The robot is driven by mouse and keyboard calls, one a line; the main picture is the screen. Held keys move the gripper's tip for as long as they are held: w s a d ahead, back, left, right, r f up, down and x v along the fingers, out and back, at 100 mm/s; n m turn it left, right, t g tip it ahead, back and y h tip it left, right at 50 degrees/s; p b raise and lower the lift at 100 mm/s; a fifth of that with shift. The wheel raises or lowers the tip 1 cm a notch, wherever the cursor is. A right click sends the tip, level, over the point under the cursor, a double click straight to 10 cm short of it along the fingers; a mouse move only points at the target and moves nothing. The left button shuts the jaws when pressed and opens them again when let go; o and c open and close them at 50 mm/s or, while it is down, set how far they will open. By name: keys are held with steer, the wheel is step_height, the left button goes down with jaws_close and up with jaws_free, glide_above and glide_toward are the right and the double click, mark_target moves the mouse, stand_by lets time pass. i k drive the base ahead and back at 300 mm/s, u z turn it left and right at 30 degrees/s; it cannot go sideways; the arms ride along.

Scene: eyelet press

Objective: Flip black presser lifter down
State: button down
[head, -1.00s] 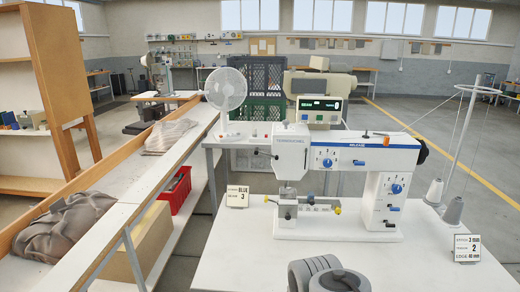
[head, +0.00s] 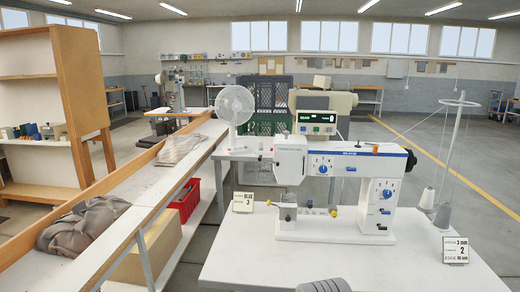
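A white and blue sewing machine (head: 345,161) stands on a white table. Its squared white head (head: 290,160) is at the left end, above the needle and presser area (head: 288,207). A small dark piece (head: 272,204) sticks out to the left there. It may be the black presser lifter, but it is too small to tell, and so is whether it is up or down. My gripper is not in view. Only a dark grey rounded part shows at the bottom edge, well in front of the machine, and it looks like part of my arm.
The white table (head: 232,262) is clear in front of the machine. Sign cards stand at left (head: 243,202) and right (head: 455,250). Thread cones (head: 442,215) and a thread stand are at right.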

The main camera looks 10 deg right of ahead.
mark_target(261, 158)
steer(key=u, duration=0.45)
steer(key=i, duration=1.15)
steer(key=u, duration=0.25)
